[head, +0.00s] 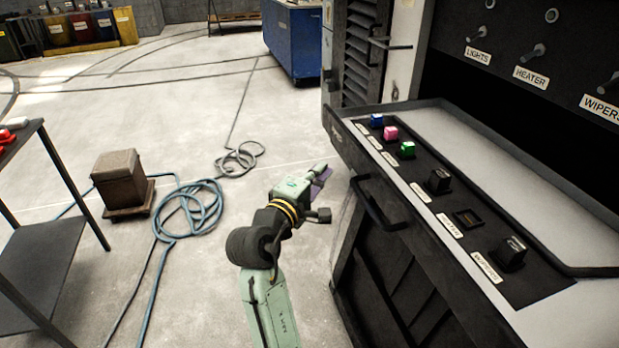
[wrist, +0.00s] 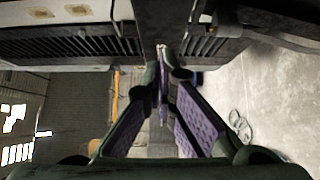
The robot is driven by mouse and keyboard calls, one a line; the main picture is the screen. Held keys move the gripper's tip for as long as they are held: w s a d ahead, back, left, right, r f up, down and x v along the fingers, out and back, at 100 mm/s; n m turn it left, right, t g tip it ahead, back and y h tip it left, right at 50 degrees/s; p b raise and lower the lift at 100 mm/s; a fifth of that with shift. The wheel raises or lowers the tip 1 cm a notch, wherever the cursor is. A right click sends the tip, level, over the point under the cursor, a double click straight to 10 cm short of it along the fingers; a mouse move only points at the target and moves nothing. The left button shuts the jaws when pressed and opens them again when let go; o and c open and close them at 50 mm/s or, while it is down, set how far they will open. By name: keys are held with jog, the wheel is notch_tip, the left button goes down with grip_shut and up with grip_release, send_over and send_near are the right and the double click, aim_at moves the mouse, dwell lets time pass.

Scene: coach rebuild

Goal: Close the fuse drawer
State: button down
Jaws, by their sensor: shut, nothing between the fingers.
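The fuse drawer (head: 465,112) is pulled out from the dark cabinet at the right of the head view. Its black bar handle (head: 378,207) is on the front face. A blue fuse (head: 376,120), a pink fuse (head: 390,132), a green fuse (head: 407,149) and black blocks sit in a labelled row inside; one slot (head: 468,218) looks empty. My gripper (head: 322,180) is left of the drawer front, near its far corner, with a visible gap in the picture. In the wrist view its purple-padded fingers (wrist: 163,112) meet at the tips with nothing between them.
A slatted cabinet side (head: 362,55) stands behind the drawer. A blue cabinet (head: 292,45) is farther back. Left on the floor are a coiled blue hose (head: 188,212), a brown box (head: 122,180) and a dark table (head: 40,245). The floor left of my arm is mostly open.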

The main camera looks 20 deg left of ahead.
aim_at(350, 151)
jog(key=w+d, duration=0.1)
jog(key=w+d+p, duration=0.1)
jog(key=w, duration=0.1)
jog(key=w+d, duration=0.1)
jog(key=w, duration=0.1)
jog(key=shift+w+d+p, duration=0.15)
jog(key=shift+d+p, duration=0.2)
jog(key=shift+p, duration=0.05)
